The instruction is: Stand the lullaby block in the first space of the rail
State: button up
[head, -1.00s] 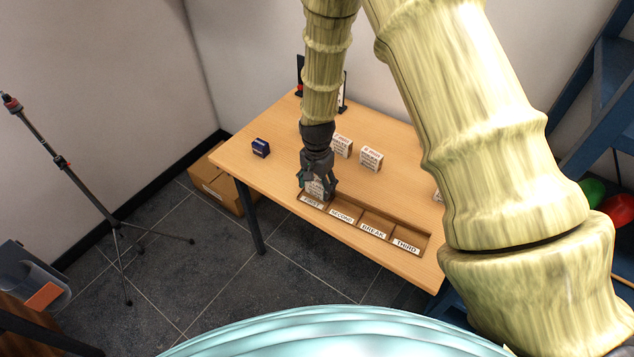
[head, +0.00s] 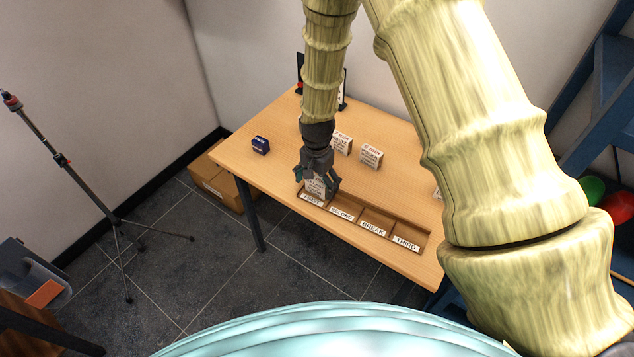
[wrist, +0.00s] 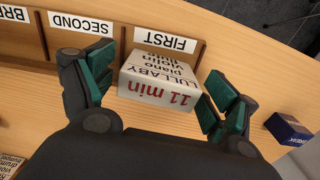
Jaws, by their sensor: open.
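The white lullaby block (wrist: 162,78), printed "LULLABY piano violin 11 min", stands in the first space of the wooden rail (head: 397,226), behind the FIRST label (wrist: 166,41). In the head view the block (head: 315,187) shows just below my gripper (head: 316,186). In the wrist view my gripper (wrist: 160,95) is open, with its green-padded fingers apart on either side of the block and a gap visible at each side. The SECOND, BREAK and THIRD spaces hold no block.
Two white printed blocks stand behind the rail: one (head: 371,158) and another (head: 342,143) partly beside my arm. Another pale block (head: 438,195) is mostly hidden by my arm. A small dark blue box (head: 261,145) sits at the table's left. The table (head: 240,168) is clear between them.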

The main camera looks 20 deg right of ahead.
aim_at(317, 179)
notch_tip(317, 179, up, 12)
jog(key=b, duration=0.3)
dwell(0.5)
